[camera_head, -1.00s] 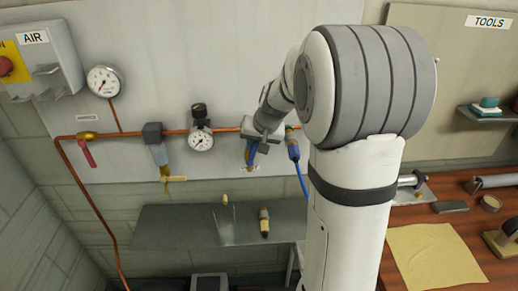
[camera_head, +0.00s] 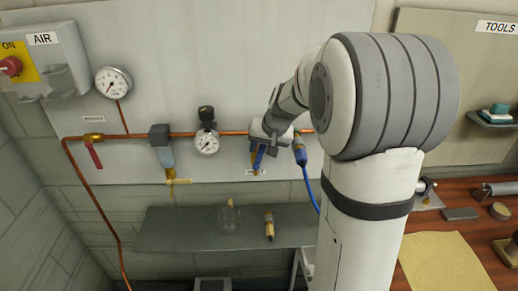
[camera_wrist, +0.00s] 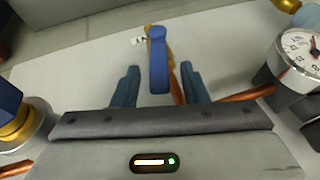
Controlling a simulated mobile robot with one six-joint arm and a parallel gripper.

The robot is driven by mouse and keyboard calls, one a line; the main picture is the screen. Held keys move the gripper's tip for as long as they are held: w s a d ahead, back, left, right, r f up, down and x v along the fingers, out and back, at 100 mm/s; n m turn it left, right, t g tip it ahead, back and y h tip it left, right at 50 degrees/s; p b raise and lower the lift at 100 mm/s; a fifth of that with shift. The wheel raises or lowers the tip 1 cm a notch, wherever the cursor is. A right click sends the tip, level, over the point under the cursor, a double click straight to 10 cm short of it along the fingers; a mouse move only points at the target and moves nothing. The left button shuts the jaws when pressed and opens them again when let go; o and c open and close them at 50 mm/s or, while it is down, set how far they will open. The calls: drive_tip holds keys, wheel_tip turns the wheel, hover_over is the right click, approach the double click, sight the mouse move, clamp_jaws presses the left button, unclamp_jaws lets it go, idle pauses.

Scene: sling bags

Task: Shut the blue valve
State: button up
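The blue valve's handle (camera_head: 259,157) hangs below the copper pipe on the wall panel, slightly tilted, in the head view. Its upper end and the valve body are largely hidden by my gripper (camera_head: 265,140). In the wrist view the blue handle (camera_wrist: 159,62) stands between the two fingers of my gripper (camera_wrist: 160,85), with a brass part just behind it. The fingers are apart, with a visible gap on each side of the handle. Whether they reach far enough along it to enclose it, I cannot tell.
A blue fitting with a hose (camera_head: 300,152) is close right of the valve; a regulator gauge (camera_head: 206,142) is close left. A red-handled valve (camera_head: 94,152) is farther left. A grey shelf (camera_head: 190,235) below holds a glass (camera_head: 229,217) and a brass-coloured fitting (camera_head: 269,226).

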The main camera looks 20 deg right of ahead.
drive_tip(key=b+v, duration=0.1)
drive_tip(key=v, duration=0.6)
drive_tip(key=shift+r, duration=0.15)
drive_tip(key=shift+a, duration=0.4)
drive_tip(key=shift+c, duration=1.3)
drive_tip(key=a+g+h, duration=0.1)
drive_tip(key=a, duration=0.1)
drive_tip(key=a+g+h, duration=0.1)
drive_tip(key=a, duration=0.2)
drive_tip(key=shift+s+n+g+h+p, duration=0.2)
drive_tip(key=shift+n+g+h+p, duration=0.1)
drive_tip(key=shift+h+p, duration=0.1)
drive_tip(key=c, duration=0.5)
drive_tip(key=a+r+h, duration=0.2)
drive_tip(key=h, duration=0.1)
drive_tip(key=w+a+r+h, duration=0.1)
drive_tip(key=shift+a+r+m+h, duration=0.2)
drive_tip(key=shift+a+m+h, duration=0.1)
drive_tip(key=shift+a+m, duration=0.1)
clamp_jaws()
drive_tip(key=p+x, duration=0.2)
drive_tip(key=x, duration=0.8)
drive_tip(key=shift+w+d+r+p, duration=0.2)
drive_tip(key=shift+r+p, duration=0.05)
drive_tip(key=shift+p, duration=0.15)
